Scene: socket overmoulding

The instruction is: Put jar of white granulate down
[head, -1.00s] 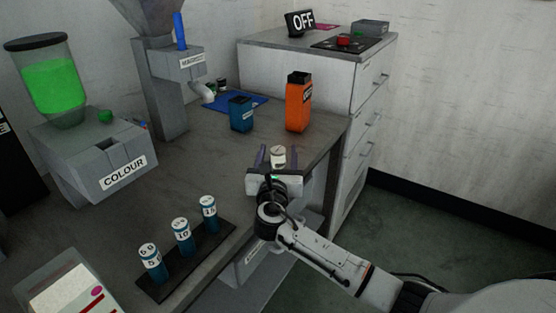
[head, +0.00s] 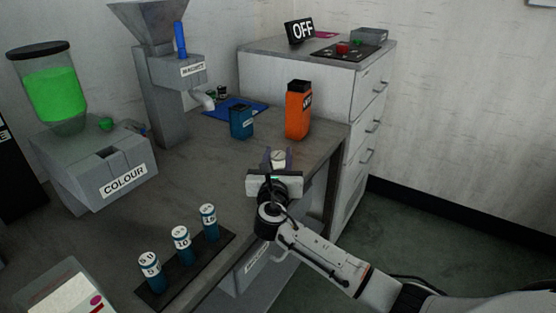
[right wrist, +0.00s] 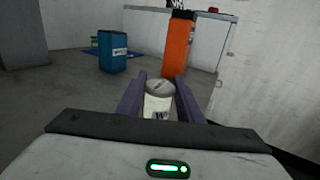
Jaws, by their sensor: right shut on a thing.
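The jar of white granulate (head: 279,156) is a small pale jar with a round lid. It is near the right edge of the grey worktop, in front of the orange container. My right gripper (head: 276,164) is shut on it, one finger on each side. In the right wrist view the jar (right wrist: 159,100) stands upright between the purple fingers of my right gripper (right wrist: 159,96). Its lower part is hidden by the gripper body, so I cannot tell whether it touches the worktop. My left gripper is not in view.
An orange container (head: 298,110) and a blue container (head: 241,121) stand behind the jar. A blue mat (head: 228,106) lies farther back. Several blue-and-white vials stand in a dark rack (head: 218,252) at the front. The colour machine (head: 118,170) is at left. Worktop between them is clear.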

